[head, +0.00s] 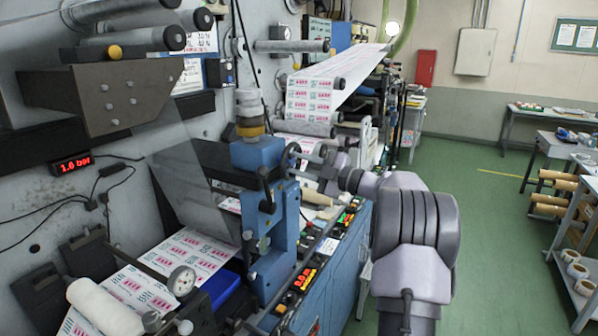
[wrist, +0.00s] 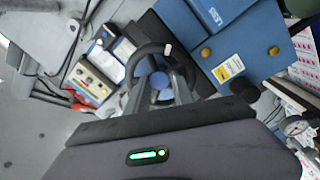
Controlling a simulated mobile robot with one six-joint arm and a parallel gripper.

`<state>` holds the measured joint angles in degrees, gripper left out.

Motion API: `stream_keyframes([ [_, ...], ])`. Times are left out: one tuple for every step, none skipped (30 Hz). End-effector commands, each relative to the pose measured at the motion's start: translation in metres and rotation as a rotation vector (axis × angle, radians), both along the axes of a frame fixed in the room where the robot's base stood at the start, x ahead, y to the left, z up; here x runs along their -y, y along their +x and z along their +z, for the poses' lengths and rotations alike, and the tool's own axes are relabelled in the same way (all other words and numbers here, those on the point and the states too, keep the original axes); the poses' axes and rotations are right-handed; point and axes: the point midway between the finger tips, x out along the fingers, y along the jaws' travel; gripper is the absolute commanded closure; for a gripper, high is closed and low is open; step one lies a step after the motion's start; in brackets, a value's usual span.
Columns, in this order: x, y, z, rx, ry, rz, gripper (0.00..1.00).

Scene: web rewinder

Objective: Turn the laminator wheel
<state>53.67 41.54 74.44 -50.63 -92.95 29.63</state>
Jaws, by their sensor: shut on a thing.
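The laminator wheel (wrist: 148,48) is a dark ring with a blue hub (wrist: 160,81) and a small pale knob (wrist: 168,49) on its rim. In the wrist view it is straight ahead of my gripper (wrist: 158,90), whose dark fingers are at the wheel and shut on it. The lower part of the wheel is hidden by the fingers. In the head view my gripper (head: 322,174) reaches left to the wheel (head: 296,148), beside the blue laminator post. The wheel is small and partly covered there, so its exact grip point is unclear.
The blue laminator post (head: 257,200) stands just left of my gripper. A control panel with lit buttons (head: 303,279) lies below it. Printed web (head: 312,100) runs behind. Green floor (head: 470,220) is open on the right, with tables and a roll rack beyond.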

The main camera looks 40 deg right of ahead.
Motion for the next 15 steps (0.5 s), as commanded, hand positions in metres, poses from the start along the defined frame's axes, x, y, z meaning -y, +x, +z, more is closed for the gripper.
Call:
stream_keyframes([
  [0.0003, 0.0, -0.0037, 0.016, -0.039, 0.0, 1.0],
  [0.0004, 0.0001, -0.0037, 0.026, -0.065, 0.0, 1.0],
  [0.0004, 0.0, -0.0038, 0.041, -0.099, 0.0, 1.0],
  [0.0005, 0.0, -0.0037, 0.053, -0.127, 0.0, 1.0],
  [0.0005, 0.0001, -0.0035, 0.063, -0.153, 0.001, 1.0],
  [0.0007, 0.0001, -0.0035, 0.078, -0.189, 0.0, 1.0],
  [0.0007, 0.0002, -0.0036, 0.089, -0.214, 0.001, 1.0],
  [0.0008, 0.0002, -0.0036, 0.1, -0.241, 0.0, 1.0],
  [0.001, 0.0002, -0.0033, 0.115, -0.276, 0.0, 1.0],
  [0.0011, 0.0003, -0.0032, 0.126, -0.302, 0.0, 1.0],
  [0.0013, 0.0003, -0.0032, 0.137, -0.328, 0.0, 1.0],
  [0.0013, 0.0004, -0.0032, 0.15, -0.364, 0.0, 1.0],
  [0.0014, 0.0004, -0.0029, 0.162, -0.391, 0.0, 1.0],
  [0.0015, 0.0004, -0.0028, 0.173, -0.417, -0.001, 1.0],
  [0.0015, 0.0004, -0.0029, 0.186, -0.451, 0.0, 1.0],
])
